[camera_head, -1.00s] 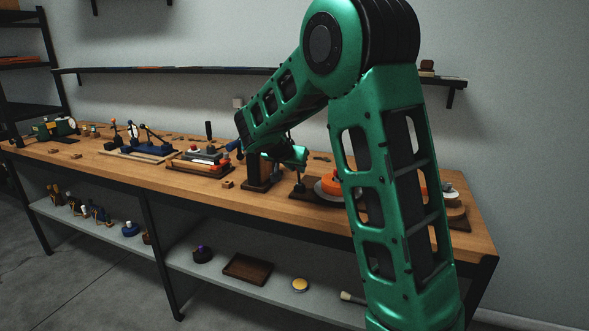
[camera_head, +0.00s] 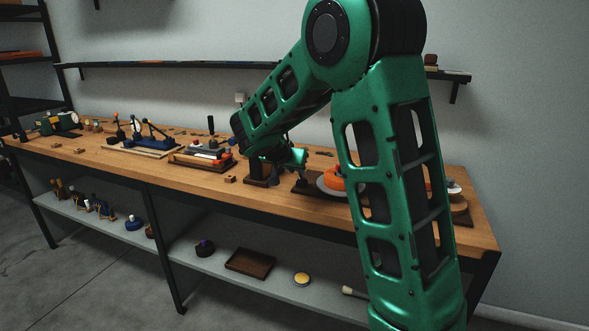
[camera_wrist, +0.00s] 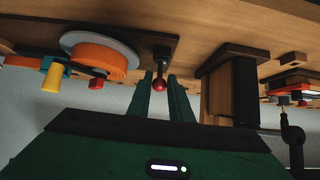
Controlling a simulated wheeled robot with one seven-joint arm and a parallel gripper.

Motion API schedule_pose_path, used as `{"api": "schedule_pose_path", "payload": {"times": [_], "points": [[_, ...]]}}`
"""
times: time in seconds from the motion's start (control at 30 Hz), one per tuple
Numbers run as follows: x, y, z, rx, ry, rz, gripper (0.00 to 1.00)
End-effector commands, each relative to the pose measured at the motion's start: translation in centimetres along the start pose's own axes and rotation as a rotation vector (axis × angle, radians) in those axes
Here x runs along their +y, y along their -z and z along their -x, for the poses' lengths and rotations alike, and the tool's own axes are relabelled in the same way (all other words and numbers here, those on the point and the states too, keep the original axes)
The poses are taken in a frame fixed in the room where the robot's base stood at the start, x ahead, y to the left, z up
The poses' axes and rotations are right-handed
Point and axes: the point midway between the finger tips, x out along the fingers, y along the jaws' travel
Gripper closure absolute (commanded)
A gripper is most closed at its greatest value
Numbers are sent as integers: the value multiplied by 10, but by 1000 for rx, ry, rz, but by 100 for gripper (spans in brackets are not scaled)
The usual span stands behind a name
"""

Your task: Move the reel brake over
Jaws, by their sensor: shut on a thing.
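The reel brake is a short dark lever with a red ball knob (camera_wrist: 160,83), beside the orange reel on a dark board (camera_wrist: 172,50) in the wrist view. My gripper (camera_wrist: 160,76) is shut on the knob, one green finger on each side. The orange reel (camera_wrist: 98,60) lies on a pale disc (camera_wrist: 75,38), left of the lever in that view. In the head view my gripper (camera_head: 298,160) is low over the bench beside the orange reel (camera_head: 332,178). The brake itself is hard to make out there, and my arm covers part of the reel stand.
A dark upright block (camera_wrist: 232,92) stands close to the right of my gripper in the wrist view. A yellow-tipped part (camera_wrist: 53,76) lies left of the reel. The wooden bench (camera_head: 200,180) holds several tools further left. A wall shelf (camera_head: 180,69) runs behind.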

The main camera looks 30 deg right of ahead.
Motion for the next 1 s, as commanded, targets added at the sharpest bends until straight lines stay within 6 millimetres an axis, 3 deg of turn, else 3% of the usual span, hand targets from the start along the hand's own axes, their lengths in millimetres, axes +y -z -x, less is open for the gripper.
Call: {"api": "schedule_pose_path", "payload": {"times": [0.2,1.0], "points": [[-7,-15,5,-4,15,7,94],[-8,-26,6,-5,16,7,94]]}}
